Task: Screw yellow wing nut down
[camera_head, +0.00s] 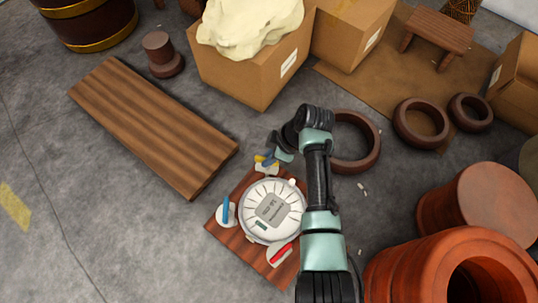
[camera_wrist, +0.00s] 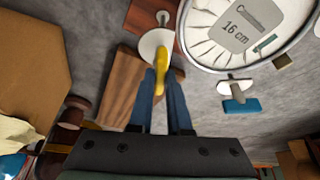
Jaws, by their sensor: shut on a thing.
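The yellow wing nut (camera_wrist: 161,60) sits over a round white plate (camera_wrist: 147,45) in the wrist view. It also shows at the far edge of the drum head in the head view (camera_head: 259,158). My gripper (camera_wrist: 162,82) has its two blue fingers shut on the yellow wing nut, one finger on each side. The white round drum head (camera_head: 262,190), labelled 16 cm, lies on a reddish wooden board (camera_head: 226,236). A blue wing nut (camera_head: 225,208) stands at its left and a red wing nut (camera_head: 282,254) at its near side. The thread under the yellow nut is hidden.
A wooden plank (camera_head: 150,125) lies to the left. Cardboard boxes (camera_head: 250,75) stand behind. Dark rings (camera_head: 368,135) and large reddish drum shells (camera_head: 480,205) stand to the right. The floor left of the board is clear.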

